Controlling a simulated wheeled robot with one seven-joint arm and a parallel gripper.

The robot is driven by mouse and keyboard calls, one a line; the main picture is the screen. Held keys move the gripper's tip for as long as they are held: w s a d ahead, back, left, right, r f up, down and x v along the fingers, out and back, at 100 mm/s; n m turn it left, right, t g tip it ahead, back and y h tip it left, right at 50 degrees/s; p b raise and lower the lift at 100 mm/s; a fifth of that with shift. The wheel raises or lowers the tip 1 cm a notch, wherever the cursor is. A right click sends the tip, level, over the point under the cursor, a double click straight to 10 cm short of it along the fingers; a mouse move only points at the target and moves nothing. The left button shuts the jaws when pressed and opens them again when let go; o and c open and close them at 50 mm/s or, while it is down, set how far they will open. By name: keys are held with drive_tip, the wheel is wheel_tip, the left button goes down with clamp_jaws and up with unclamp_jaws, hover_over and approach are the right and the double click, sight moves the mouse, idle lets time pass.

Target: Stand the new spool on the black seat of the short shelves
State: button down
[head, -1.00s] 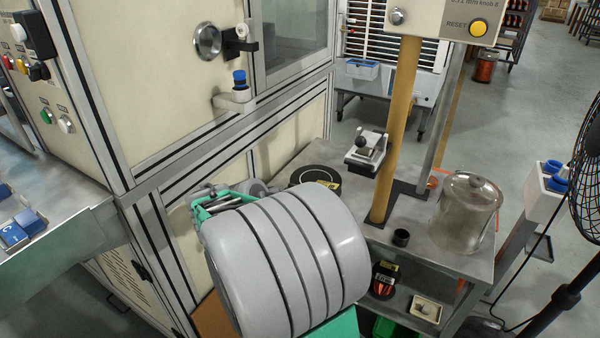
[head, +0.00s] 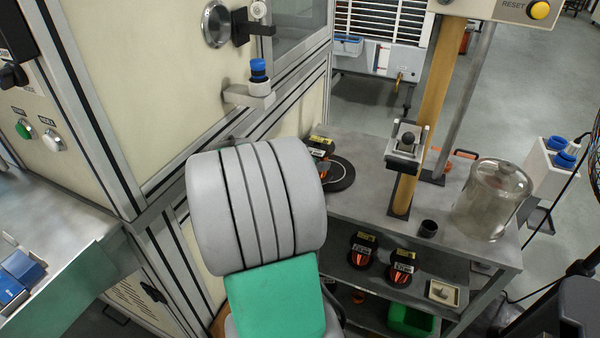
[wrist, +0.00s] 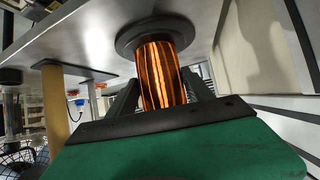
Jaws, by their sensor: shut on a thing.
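The new spool (wrist: 160,75), wound with bright copper wire, is between the two fingers of my gripper (wrist: 162,92), which is shut on it. In the wrist view a black disc (wrist: 135,38) lies at the spool's far end, against the grey shelf top. In the head view the black seat (head: 342,178) is a round disc at the left of the short shelves' top (head: 455,236). A spool with a yellow label (head: 320,146) shows over the seat's left side, partly hidden by my arm. I cannot tell whether the spool touches the seat. My gripper is hidden in the head view.
Labelled spools (head: 362,250) sit on the shelf below. The machine cabinet (head: 150,90) is close on the left.

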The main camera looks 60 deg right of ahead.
drive_tip(key=d, duration=0.7)
drive_tip(key=shift+s+d+r, duration=0.15)
drive_tip(key=shift+d+r, duration=0.05)
drive_tip(key=shift+d+f, duration=0.2)
drive_tip(key=shift+f, duration=1.55)
drive_tip(key=shift+c, duration=2.1)
unclamp_jaws()
drive_tip(key=shift+a+f, duration=0.15)
drive_tip(key=shift+f, duration=0.05)
drive_tip(key=v, duration=1.2)
